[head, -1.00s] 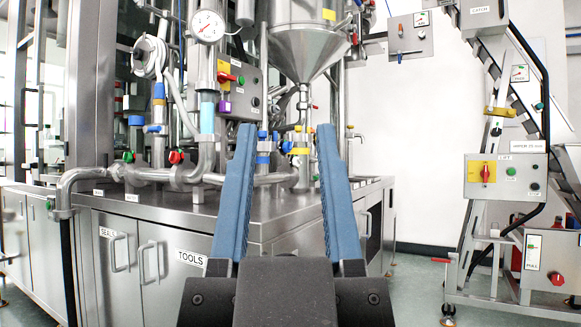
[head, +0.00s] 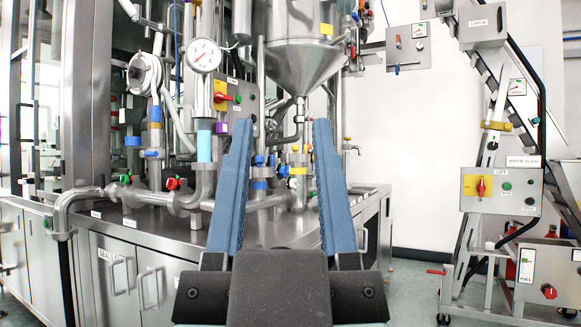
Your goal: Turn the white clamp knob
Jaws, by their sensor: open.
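My gripper (head: 282,122) is open in the middle of the head view, its two blue fingers pointing up and apart with nothing between them. I cannot tell which of these is the white clamp knob. My gripper is well to the left of them and touches nothing.
A steel bench (head: 165,232) with pipes and coloured valves stands at the left and centre, under a steel hopper (head: 296,62). The elevator carries a LIFT control panel (head: 500,190) and a lower box with a red knob (head: 549,292). Open floor (head: 408,290) lies between bench and elevator.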

